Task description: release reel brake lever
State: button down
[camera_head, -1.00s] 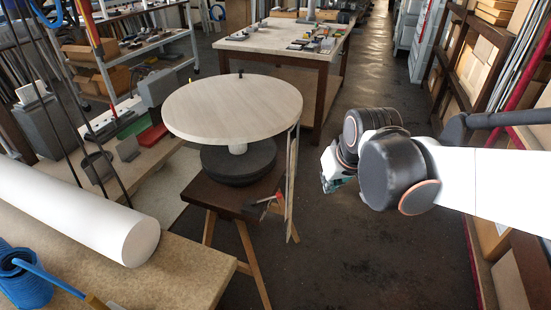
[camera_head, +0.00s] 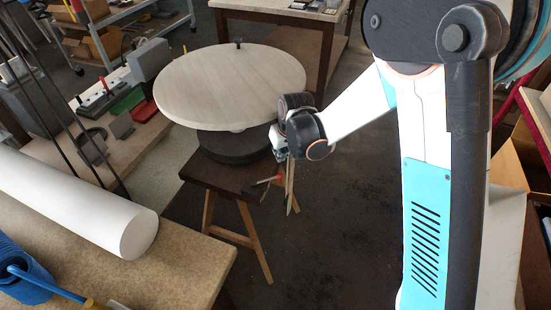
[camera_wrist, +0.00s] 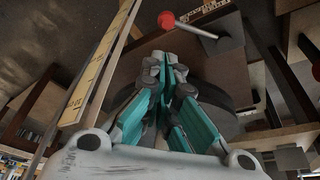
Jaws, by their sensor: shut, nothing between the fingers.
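The brake lever is a short metal bar with a red knob, low at the front right of the stand (camera_head: 208,176); its red end (camera_head: 278,178) shows in the head view. In the wrist view the red knob (camera_wrist: 166,20) and bar (camera_wrist: 196,30) lie beyond my fingertips, slightly right of them. The reel is a large pale round disc (camera_head: 225,85) on a dark round base (camera_head: 225,146). My gripper (camera_head: 281,158) is by the disc's right front edge, above the lever and apart from it. In the wrist view my teal-padded fingers (camera_wrist: 162,62) are shut and empty.
A thin upright strip hangs at the stand's right side; it shows as a yellow scale (camera_wrist: 93,78) left of my fingers. A white roll (camera_head: 75,205) lies on the bench (camera_head: 190,268) at left. Floor (camera_head: 330,230) right of the stand is clear.

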aim_at(267, 180)
jog(key=b+x, duration=0.3)
jog(key=x, duration=0.6)
jog(key=shift+f, duration=0.3)
dwell(0.5)
